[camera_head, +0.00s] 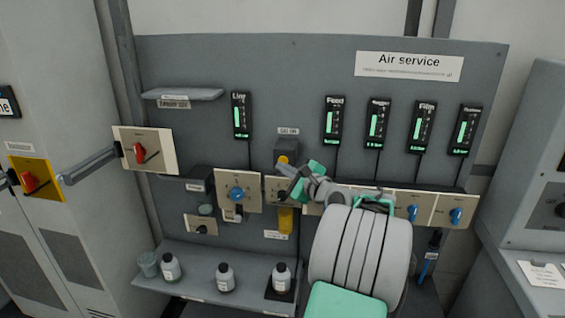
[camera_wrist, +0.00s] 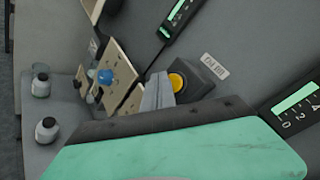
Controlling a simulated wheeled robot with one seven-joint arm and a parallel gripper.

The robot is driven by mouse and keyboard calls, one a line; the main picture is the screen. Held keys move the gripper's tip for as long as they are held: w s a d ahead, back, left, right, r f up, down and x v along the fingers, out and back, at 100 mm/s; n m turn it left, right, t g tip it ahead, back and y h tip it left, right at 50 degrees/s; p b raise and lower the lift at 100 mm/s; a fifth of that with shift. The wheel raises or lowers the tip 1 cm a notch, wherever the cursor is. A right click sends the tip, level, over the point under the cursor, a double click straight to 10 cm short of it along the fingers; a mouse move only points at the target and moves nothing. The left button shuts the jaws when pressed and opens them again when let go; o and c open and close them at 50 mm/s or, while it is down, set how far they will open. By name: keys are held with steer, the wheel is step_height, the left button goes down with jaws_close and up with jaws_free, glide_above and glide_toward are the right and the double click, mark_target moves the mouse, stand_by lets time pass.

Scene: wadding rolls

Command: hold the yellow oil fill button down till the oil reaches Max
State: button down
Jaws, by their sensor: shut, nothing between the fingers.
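The round yellow button (camera_head: 283,160) sits on a dark grey box under a small label on the panel. It also shows in the wrist view (camera_wrist: 178,82), beside the grey fingertips. My gripper (camera_head: 290,171) is shut and empty, with its tips at the lower edge of the button. I cannot tell whether they touch or press it. A yellow-filled vessel (camera_head: 286,220) hangs below my gripper, partly hidden by it. I cannot read its level or a Max mark.
A row of plates with blue knobs (camera_head: 412,213) runs right of my gripper, partly behind my arm. Lit green gauges (camera_head: 333,120) hang above. Bottles (camera_head: 225,277) stand on the shelf below. A red-switch plate (camera_head: 146,150) is at left.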

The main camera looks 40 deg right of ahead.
steer(key=s+a, duration=0.1)
steer(key=a, duration=0.1)
steer(key=s+a, duration=0.2)
stand_by(0.6)
